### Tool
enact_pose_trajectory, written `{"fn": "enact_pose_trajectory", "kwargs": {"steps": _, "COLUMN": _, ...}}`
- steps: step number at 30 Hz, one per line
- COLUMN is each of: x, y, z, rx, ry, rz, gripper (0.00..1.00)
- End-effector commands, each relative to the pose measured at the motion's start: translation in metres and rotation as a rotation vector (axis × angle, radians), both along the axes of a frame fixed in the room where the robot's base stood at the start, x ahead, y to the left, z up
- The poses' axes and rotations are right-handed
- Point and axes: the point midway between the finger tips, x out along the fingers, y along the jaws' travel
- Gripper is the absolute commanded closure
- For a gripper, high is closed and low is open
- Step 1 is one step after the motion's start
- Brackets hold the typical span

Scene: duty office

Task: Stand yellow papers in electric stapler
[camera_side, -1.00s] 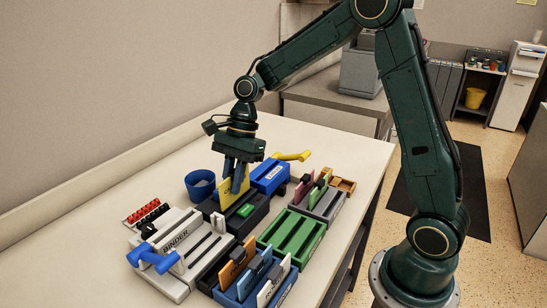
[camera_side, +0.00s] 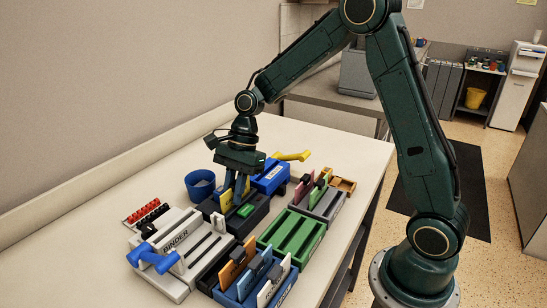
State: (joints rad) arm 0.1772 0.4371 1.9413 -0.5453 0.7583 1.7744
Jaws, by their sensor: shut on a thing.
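The yellow papers (camera_side: 239,189) stand upright between the fingers of my gripper (camera_side: 235,193), which is shut on them. Only a small part of the yellow shows; the fingers hide the rest. My gripper points straight down over a dark device with a green button (camera_side: 244,211), which looks like the electric stapler. The papers' lower edge is at or in the top of this device; I cannot tell how deep it sits.
A white binder with a blue handle (camera_side: 155,258) stands at the front left. A blue holder (camera_side: 272,291) with upright cards and a green slotted tray (camera_side: 291,238) are at the front. A blue cup (camera_side: 200,187) stands left of my gripper, and a blue punch (camera_side: 270,178) is behind it.

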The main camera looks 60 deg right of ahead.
Motion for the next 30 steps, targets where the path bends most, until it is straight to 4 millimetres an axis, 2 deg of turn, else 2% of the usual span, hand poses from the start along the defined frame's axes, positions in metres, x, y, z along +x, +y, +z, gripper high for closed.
{"fn": "enact_pose_trajectory", "kwargs": {"steps": 6, "x": 0.0, "y": 0.0, "z": 0.0, "rx": 0.0, "ry": 0.0, "rz": 0.0, "gripper": 1.0}}
{"fn": "enact_pose_trajectory", "kwargs": {"steps": 7, "x": 0.0, "y": 0.0, "z": 0.0, "rx": 0.0, "ry": 0.0, "rz": 0.0, "gripper": 0.83}}
{"fn": "enact_pose_trajectory", "kwargs": {"steps": 10, "x": 0.0, "y": 0.0, "z": 0.0, "rx": 0.0, "ry": 0.0, "rz": 0.0, "gripper": 0.64}}
{"fn": "enact_pose_trajectory", "kwargs": {"steps": 11, "x": 0.0, "y": 0.0, "z": 0.0, "rx": 0.0, "ry": 0.0, "rz": 0.0, "gripper": 0.6}}
{"fn": "enact_pose_trajectory", "kwargs": {"steps": 23, "x": 0.0, "y": 0.0, "z": 0.003, "rx": 0.0, "ry": -0.001, "rz": 0.0, "gripper": 0.6}}
{"fn": "enact_pose_trajectory", "kwargs": {"steps": 30, "x": 0.001, "y": 0.0, "z": 0.015, "rx": 0.001, "ry": -0.002, "rz": 0.0, "gripper": 0.6}}
